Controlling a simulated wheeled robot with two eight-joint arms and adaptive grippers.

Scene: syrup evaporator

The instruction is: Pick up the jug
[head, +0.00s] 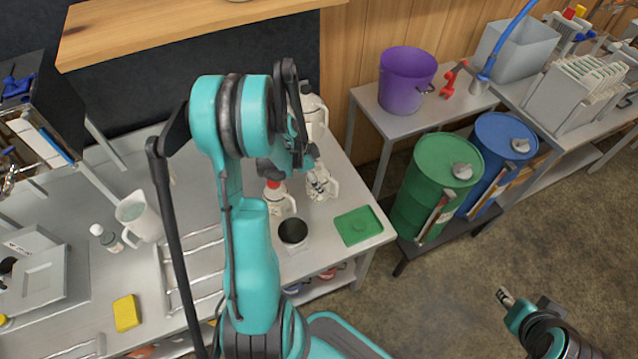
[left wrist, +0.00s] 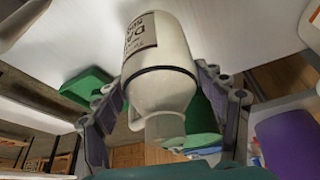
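A white jug (head: 320,184) with a dark-printed label stands on the grey table in the head view. It fills the middle of the left wrist view (left wrist: 160,65), which shows the table upside down. My left gripper (head: 298,168) is at the jug's upper part, partly hidden by its own arm. In the left wrist view its fingers (left wrist: 160,85) are spread wide on both sides of the jug, close to its shoulder. Whether they touch it is not clear. My right gripper (head: 504,298) hangs at lower right over the floor, too small to read.
A red-capped jug (head: 275,198) and a larger white jug (head: 313,112) stand close by. A dark-topped pot (head: 293,235) and a green tray (head: 359,226) are in front. Green (head: 433,185) and blue (head: 497,160) drums stand right.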

